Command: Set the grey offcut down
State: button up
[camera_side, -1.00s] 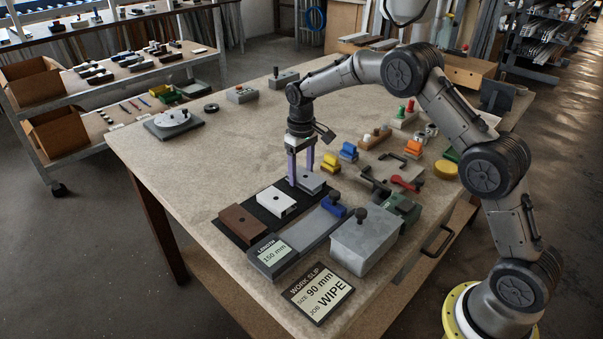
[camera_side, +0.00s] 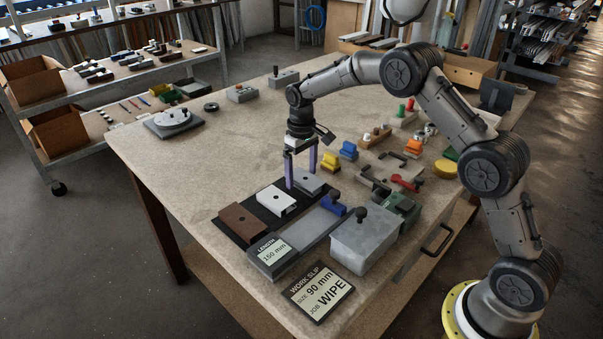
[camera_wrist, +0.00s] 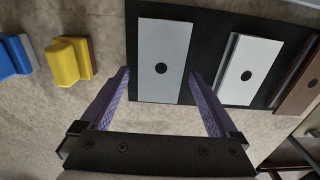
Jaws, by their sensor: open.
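The grey offcut (camera_side: 307,181) lies on the black mat (camera_side: 262,199), at the mat's far end beside the white offcut (camera_side: 276,201). In the wrist view the grey offcut (camera_wrist: 162,62) is a flat block with a dark round spot, lying flat on the mat. My gripper (camera_side: 301,180) is just above it in the side view, with its purple fingers pointing down. In the wrist view the fingers (camera_wrist: 162,80) are spread wide, one on either side of the block, with a gap to it on each side.
A brown offcut (camera_side: 242,223) lies at the mat's near end. A length gauge (camera_side: 272,252) reading 150 mm, a grey block with a black knob (camera_side: 364,243) and a work slip (camera_side: 318,291) stand nearby. Yellow (camera_side: 330,163) and blue pieces sit behind.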

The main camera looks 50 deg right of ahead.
aim_at(301, 176)
notch_tip(301, 176, up, 12)
dwell(0.4)
jog(key=s+a+r+t, duration=0.1)
jog(key=s+a+r, duration=0.1)
jog(key=s+r, duration=0.5)
jog(key=s+a+r+t, duration=0.15)
jog(key=s+r, duration=0.25)
jog(key=s, duration=0.6)
jog(key=s+f+t, duration=0.1)
jog(key=s+f, duration=0.1)
jog(key=s, duration=0.8)
jog(key=s+a+f+t, duration=0.1)
jog(key=s+f+t, duration=0.1)
jog(key=s, duration=0.8)
jog(key=shift+a+f, duration=0.25)
jog(key=shift+f, duration=0.15)
